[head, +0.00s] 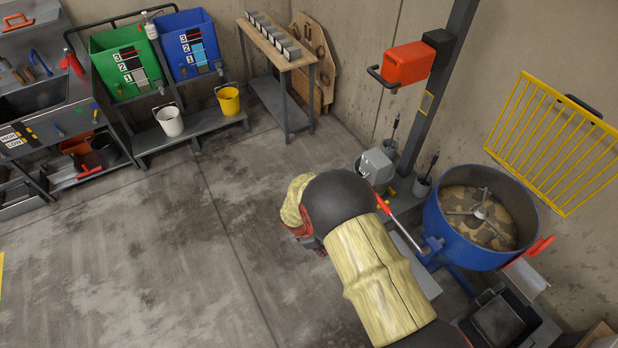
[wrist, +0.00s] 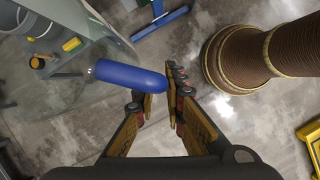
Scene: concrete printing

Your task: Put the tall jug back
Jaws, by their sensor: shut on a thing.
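In the wrist view my gripper (wrist: 160,87) is shut on a blue rounded handle (wrist: 125,76) with a metal collar at its left end. A large, clear, curved shape lies beyond the handle at upper left; it looks like the tall jug (wrist: 65,88), but its full outline is cut off by the frame. The jug is off the floor in my grip. In the head view my arm hides the gripper and the jug, so I cannot tell the jug's tilt there.
A blue mixer drum (head: 465,254) stands right of my arm, with a raised yellow grate (head: 553,143) behind it. A bench (head: 190,132) holds a white bucket (head: 169,121) and a yellow bucket (head: 229,101). A narrow table (head: 280,60) stands at the back. The left floor is clear.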

